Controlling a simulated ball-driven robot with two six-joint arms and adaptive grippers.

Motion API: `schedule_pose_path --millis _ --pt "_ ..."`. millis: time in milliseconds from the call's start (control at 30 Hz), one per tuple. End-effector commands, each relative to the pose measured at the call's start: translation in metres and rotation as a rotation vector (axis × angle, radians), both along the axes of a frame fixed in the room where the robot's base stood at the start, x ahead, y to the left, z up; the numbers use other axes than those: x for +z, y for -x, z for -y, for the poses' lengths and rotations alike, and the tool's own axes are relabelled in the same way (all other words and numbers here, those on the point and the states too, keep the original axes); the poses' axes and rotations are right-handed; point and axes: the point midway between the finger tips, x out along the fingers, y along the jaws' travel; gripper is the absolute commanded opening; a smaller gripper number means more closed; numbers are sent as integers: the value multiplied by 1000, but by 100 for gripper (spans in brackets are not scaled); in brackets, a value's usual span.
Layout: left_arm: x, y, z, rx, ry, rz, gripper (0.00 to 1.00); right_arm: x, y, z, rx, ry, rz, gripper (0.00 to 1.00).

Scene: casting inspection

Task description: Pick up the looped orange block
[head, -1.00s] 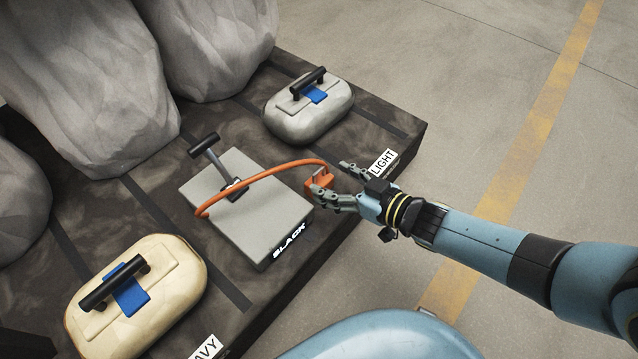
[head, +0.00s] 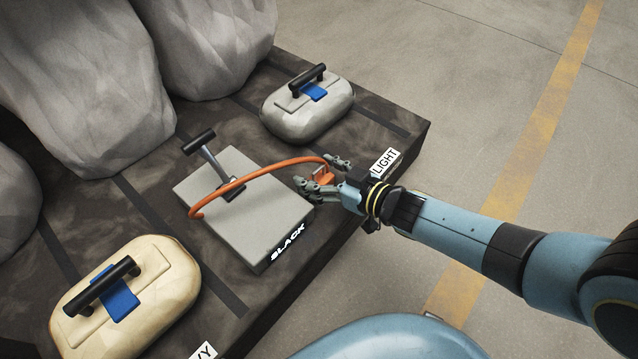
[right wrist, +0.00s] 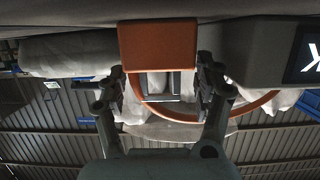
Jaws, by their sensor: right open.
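The orange block (head: 322,177) is small, with a thin orange loop (head: 262,172) that arcs left from it over a grey box. It is near the right edge of the dark table, beside the box. My right gripper (head: 317,172) is open, with a finger on either side of the block; the hand partly hides it. In the right wrist view the block (right wrist: 158,47) shows as a plain orange face between the fingertips of my gripper (right wrist: 163,76), with gaps beside it. The loop (right wrist: 262,106) curves behind. My left gripper is not in view.
The grey box (head: 265,212) has a T-shaped handle (head: 212,160) and a label ending in "LACK". A silver casting (head: 308,112) lies behind, a cream one (head: 150,305) in front. Large grey rocks (head: 85,80) fill the back left. Open floor lies right.

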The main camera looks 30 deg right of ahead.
Motion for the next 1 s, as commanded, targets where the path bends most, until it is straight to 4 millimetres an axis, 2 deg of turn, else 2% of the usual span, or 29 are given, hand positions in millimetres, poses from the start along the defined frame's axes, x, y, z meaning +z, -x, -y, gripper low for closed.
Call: schedule_pose_path --millis 267,700,1000 --pt "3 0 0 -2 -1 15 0 0 -1 0 0 0 1 69" --pt "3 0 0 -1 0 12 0 0 -1 0 0 0 0 13" --pt "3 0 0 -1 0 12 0 0 -1 0 0 1 1 12"
